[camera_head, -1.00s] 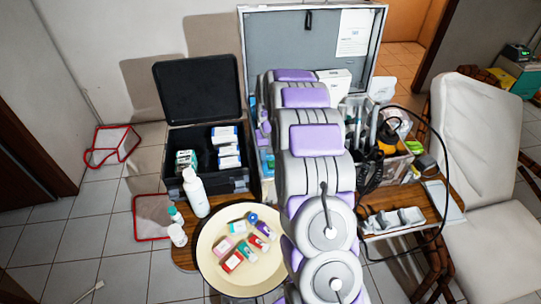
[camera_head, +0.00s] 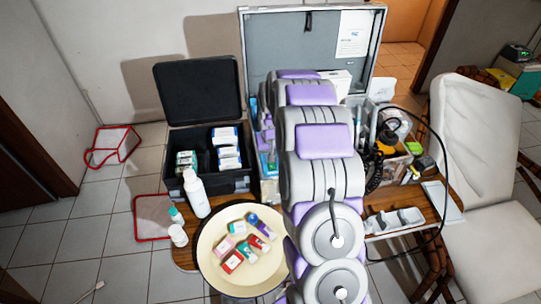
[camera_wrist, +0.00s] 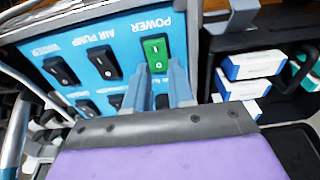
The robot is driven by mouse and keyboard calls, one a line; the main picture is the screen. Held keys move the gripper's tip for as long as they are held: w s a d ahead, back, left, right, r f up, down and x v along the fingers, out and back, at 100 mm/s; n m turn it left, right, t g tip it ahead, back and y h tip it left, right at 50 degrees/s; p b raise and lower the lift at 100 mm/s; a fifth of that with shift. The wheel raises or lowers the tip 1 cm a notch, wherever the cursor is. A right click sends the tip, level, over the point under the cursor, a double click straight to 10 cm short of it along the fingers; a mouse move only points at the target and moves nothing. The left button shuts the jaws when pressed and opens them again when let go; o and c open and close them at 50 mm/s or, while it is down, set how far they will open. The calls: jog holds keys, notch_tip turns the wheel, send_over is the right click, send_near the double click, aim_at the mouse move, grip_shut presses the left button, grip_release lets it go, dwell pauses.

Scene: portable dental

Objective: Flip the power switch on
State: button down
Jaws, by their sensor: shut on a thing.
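The green power switch (camera_wrist: 155,53) sits on a blue panel (camera_wrist: 78,50) under the word POWER, which reads upside down in the wrist view. My gripper (camera_wrist: 161,70) has its two blue-grey fingers on either side of the switch's near end, closed on it with a narrow gap between the tips. The exact contact is partly hidden by the fingers. In the head view my arm hides the gripper and the switch.
Black switches for AIR PUMP (camera_wrist: 104,62) and WATER (camera_wrist: 60,70) stand beside it, with more in a row nearer me. A black case (camera_head: 205,185) with small boxes lies left of the panel. A round tray (camera_head: 222,285) holds several small boxes. A black cable (camera_head: 440,160) loops at the right.

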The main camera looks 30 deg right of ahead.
aim_at(273, 174)
jog(key=shift+s+r+t, duration=0.1)
jog(key=shift+s+t, duration=0.1)
jog(key=shift+t, duration=0.4)
jog(key=c, duration=1)
grip_release()
jog(key=shift+o, duration=0.2)
jog(key=p+v, duration=0.3)
jog(key=v, duration=1.4)
jog(key=shift+s+a+p, duration=0.2)
jog(key=shift+a+p, duration=0.15)
jog(key=shift+p, duration=0.05)
